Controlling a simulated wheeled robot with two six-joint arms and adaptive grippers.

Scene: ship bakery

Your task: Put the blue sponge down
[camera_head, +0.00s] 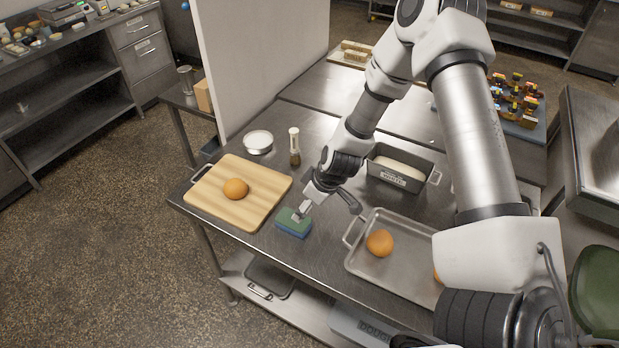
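The blue sponge (292,229) has a green top layer and lies at the table's front edge, between the cutting board and the metal tray. I cannot tell whether it rests fully on the steel table (270,259). My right gripper (326,207) is just above and right of it. One pale fingertip overlaps the sponge's green top, and the other, dark finger is spread away to the right, so the gripper looks open. My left gripper is not in view.
A wooden cutting board (262,199) with an orange bun (235,189) is left. A metal tray (364,266) with a bun (380,242) is right. A white bowl (258,142), a pepper mill (294,147) and a loaf tin (399,180) stand behind.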

